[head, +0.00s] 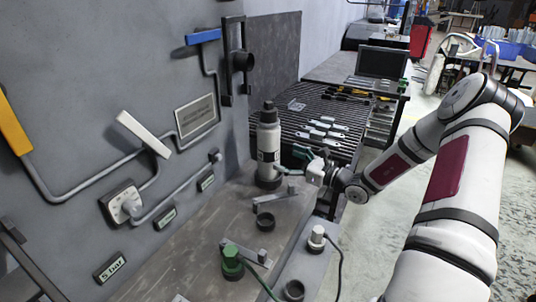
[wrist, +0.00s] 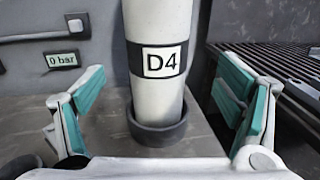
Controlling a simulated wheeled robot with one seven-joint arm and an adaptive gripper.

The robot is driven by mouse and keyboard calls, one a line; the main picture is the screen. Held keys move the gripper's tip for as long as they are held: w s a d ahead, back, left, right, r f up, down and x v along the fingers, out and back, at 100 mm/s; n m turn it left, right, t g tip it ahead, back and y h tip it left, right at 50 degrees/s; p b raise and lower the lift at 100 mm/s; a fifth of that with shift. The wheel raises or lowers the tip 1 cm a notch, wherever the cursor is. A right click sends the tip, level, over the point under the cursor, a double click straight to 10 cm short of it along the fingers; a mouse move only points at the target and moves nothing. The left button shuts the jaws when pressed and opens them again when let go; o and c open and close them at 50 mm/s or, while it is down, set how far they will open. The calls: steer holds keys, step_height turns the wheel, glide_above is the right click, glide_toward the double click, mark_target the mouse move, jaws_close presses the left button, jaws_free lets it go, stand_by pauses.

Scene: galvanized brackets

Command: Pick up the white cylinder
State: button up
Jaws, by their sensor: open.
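The white cylinder (head: 268,150) stands upright on the grey bench beside the wall panel. It has a dark cap, a dark band and a dark ring at its base. In the wrist view the cylinder (wrist: 155,103) carries a "D4" label and its top is cut off. My gripper (head: 298,160) is at the right side of the cylinder in the head view. In the wrist view my gripper (wrist: 165,103) is open, with one green-padded finger on each side of the cylinder. Gaps show between both fingers and the cylinder.
An empty dark ring (head: 265,221), a green connector (head: 232,262) and a white-topped plug (head: 317,238) are on the bench in front. The wall panel (head: 120,80) with pipes and levers rises at left. A slatted table (head: 355,112) with tools lies behind.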

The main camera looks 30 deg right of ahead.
mark_target(268, 149)
steer(key=shift+r+x, duration=0.2)
steer(key=shift+x, duration=3.7)
steer(key=shift+s+a, duration=0.1)
steer(key=c, duration=2)
steer(key=shift+r, duration=0.2)
jaws_close()
